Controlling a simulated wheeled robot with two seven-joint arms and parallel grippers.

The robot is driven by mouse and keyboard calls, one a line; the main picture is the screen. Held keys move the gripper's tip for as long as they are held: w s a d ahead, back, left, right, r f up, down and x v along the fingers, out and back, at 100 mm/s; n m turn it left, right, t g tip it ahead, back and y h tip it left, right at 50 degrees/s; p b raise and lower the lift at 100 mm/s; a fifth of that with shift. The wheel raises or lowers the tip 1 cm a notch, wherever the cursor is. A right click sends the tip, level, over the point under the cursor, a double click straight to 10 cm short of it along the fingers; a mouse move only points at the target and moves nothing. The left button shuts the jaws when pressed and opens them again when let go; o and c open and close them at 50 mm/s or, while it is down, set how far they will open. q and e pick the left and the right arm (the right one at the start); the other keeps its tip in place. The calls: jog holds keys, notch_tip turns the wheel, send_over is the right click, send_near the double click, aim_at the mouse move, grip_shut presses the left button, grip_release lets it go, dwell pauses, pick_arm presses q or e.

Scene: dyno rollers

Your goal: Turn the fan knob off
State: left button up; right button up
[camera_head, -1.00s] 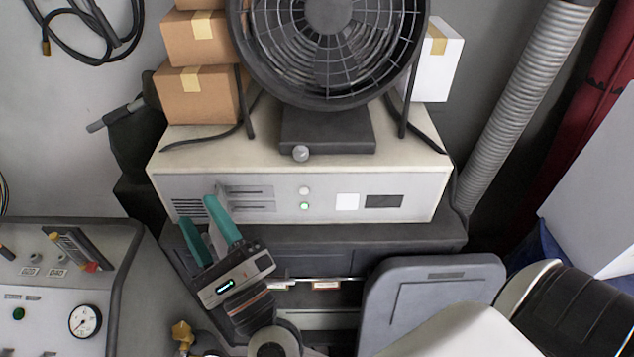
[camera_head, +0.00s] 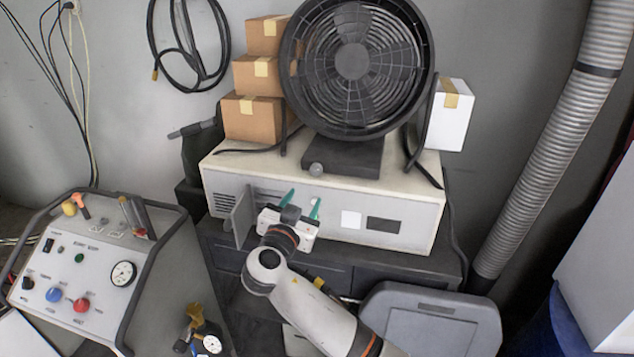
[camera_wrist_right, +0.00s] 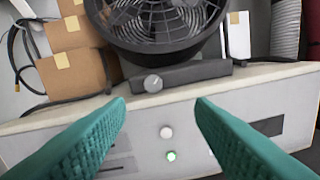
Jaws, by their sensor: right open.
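The black fan (camera_head: 357,65) stands on a cream and grey cabinet (camera_head: 400,200) in the head view. The fan knob (camera_head: 316,169) is a small light grey knob on the front of the fan's dark base (camera_head: 350,158). In the right wrist view the fan knob (camera_wrist_right: 153,84) shows between and beyond the fingertips. My right gripper (camera_head: 301,205) has green fingers and is in front of the cabinet face, below the knob. In the wrist view the right gripper (camera_wrist_right: 160,102) is open and empty, apart from the knob. My left gripper is not in view.
Cardboard boxes (camera_head: 255,80) stand left of the fan and a white box (camera_head: 450,117) stands right. A ribbed duct (camera_head: 550,150) rises at the right. A control panel (camera_head: 75,265) is at lower left. Two round buttons, one lit green (camera_wrist_right: 171,156), are on the cabinet face.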

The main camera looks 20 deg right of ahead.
aim_at(314, 170)
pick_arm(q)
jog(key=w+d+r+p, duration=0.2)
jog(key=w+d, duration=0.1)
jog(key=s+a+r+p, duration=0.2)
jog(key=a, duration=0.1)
pick_arm(e)
jog(key=x, duration=0.7)
jog(key=a+x, duration=0.1)
jog(key=x, duration=0.2)
jog(key=shift+w+d, duration=0.2)
jog(key=shift+w, duration=0.45)
jog(key=shift+w+d, duration=0.25)
jog(key=shift+w, duration=0.15)
jog(key=shift+a, duration=0.15)
jog(key=c, duration=1)
jog(key=n+b, duration=0.1)
jog(key=b, duration=0.4)
jog(key=n+b, duration=0.1)
jog(key=b, duration=0.3)
jog(key=shift+f+b, duration=0.25)
jog(key=shift+b, duration=0.1)
jog(key=shift+r+n, duration=0.3)
jog(key=shift+n, duration=0.2)
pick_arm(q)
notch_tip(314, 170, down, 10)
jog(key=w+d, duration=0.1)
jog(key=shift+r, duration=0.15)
